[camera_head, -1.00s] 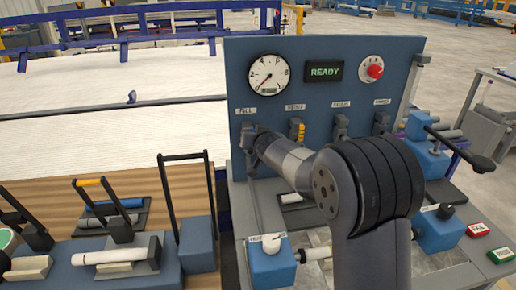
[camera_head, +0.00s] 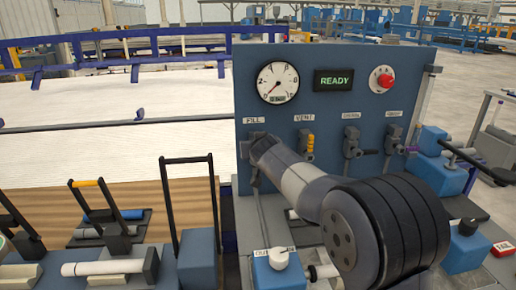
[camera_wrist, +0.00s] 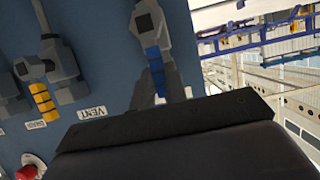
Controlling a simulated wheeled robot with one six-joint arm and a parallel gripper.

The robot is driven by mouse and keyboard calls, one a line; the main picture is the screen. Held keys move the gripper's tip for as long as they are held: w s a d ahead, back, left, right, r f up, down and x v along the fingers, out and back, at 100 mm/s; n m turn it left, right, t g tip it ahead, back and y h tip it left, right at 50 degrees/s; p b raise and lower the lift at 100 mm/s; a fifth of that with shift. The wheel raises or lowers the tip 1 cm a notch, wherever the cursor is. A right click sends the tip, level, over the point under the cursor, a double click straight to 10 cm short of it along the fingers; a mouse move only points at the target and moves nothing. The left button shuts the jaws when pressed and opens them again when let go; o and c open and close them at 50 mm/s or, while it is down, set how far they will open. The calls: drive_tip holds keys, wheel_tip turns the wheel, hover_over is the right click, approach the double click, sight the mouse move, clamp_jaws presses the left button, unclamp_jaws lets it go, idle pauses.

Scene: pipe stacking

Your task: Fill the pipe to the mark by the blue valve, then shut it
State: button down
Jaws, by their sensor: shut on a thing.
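The blue valve lever (camera_wrist: 154,62) hangs under a grey valve body (camera_wrist: 149,22) in the wrist view, pointing toward my gripper's dark body. In the head view my gripper (camera_head: 258,150) is at the valve under the FILL label (camera_head: 254,119); my wrist hides most of that valve. A short piece of white pipe (camera_head: 325,271) shows low on the bench, mostly behind my arm. I cannot see a mark on it. The gauge (camera_head: 278,83) needle points to the lower left. The display (camera_head: 334,80) reads READY.
The VENT valve (camera_head: 305,143), with a yellow handle, and two more valves stand to the right on the panel (camera_head: 430,110). A red knob (camera_head: 383,80) is above. A blue block with a white knob (camera_head: 277,260) stands below my wrist. Black-handled clamps are at left.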

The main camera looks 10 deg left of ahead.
drive_tip(key=c, duration=1.4)
unclamp_jaws()
drive_tip(key=shift+c, duration=0.2)
drive_tip(key=b+v, duration=0.2)
drive_tip(key=v, duration=0.8)
drive_tip(key=shift+s+r, duration=0.15)
drive_tip(key=shift+s, duration=0.2)
drive_tip(key=shift+w, duration=0.1)
drive_tip(key=p+x, duration=0.2)
drive_tip(key=x, duration=0.8)
drive_tip(key=shift+w, duration=0.3)
